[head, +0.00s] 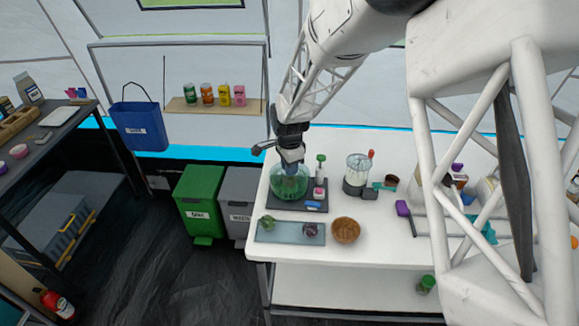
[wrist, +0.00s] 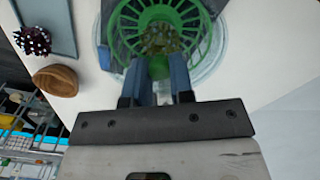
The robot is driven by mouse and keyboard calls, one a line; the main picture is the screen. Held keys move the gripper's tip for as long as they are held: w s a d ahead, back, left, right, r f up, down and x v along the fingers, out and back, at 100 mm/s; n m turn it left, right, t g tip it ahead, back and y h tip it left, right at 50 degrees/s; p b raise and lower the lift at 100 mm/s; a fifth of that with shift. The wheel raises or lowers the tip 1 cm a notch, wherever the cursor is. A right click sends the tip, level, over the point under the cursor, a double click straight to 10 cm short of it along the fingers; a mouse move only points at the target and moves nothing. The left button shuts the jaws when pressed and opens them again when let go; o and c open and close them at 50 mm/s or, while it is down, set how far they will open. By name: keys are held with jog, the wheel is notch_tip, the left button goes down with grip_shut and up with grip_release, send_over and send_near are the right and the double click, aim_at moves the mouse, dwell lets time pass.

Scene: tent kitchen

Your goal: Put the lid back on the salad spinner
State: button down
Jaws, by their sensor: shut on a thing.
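The salad spinner (head: 276,184) is a clear bowl with a green slotted basket, standing on a dark mat at the left of the white counter. The wrist view shows the green basket (wrist: 190,42) with leafy greens (wrist: 160,40) in it. My gripper (head: 291,168) points down over the bowl. In the wrist view, its blue fingers (wrist: 158,72) are shut on a green piece, which looks like the lid's knob. The lid seems clear, and its rim is hard to separate from the bowl. I cannot tell whether the lid touches the bowl.
A dark mat (head: 318,207) holds small items right of the bowl. A grey-blue board (head: 275,237) with vegetables and a brown bowl (head: 346,230) are in front. A clear container (head: 355,175) stands to the right. Green (head: 200,203) and grey (head: 237,200) bins stand left of the counter.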

dwell(0.3)
jog(key=shift+c, duration=2.2)
grip_release()
jog(key=shift+r, duration=0.25)
jog(key=shift+r, duration=3.25)
grip_shut()
